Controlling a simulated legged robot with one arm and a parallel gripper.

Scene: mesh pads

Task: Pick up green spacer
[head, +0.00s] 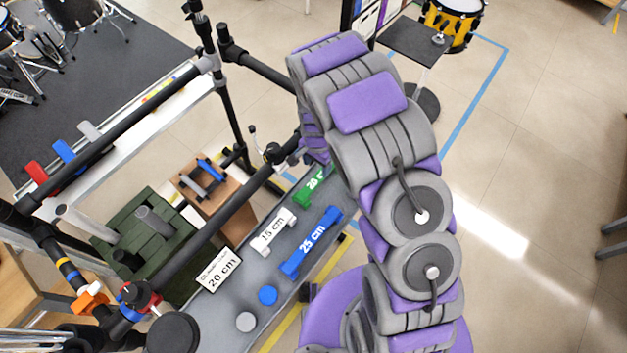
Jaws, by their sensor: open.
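The green spacer (310,190) lies on the grey tray (210,312), with a white "20" printed on it. Its upper right end is hidden behind my arm. My gripper (317,156) shows only in part, as purple pieces just above the green spacer in the picture. My arm hides most of it, and I cannot tell whether it touches the spacer. I see nothing held in it.
A white 15 cm spacer (272,234), a blue 25 cm spacer (312,243) and a white 20 cm label (219,270) lie nearby. A black bar (215,235) crosses left of the tray. A dark green crate (160,245) stands at left. Open floor lies right.

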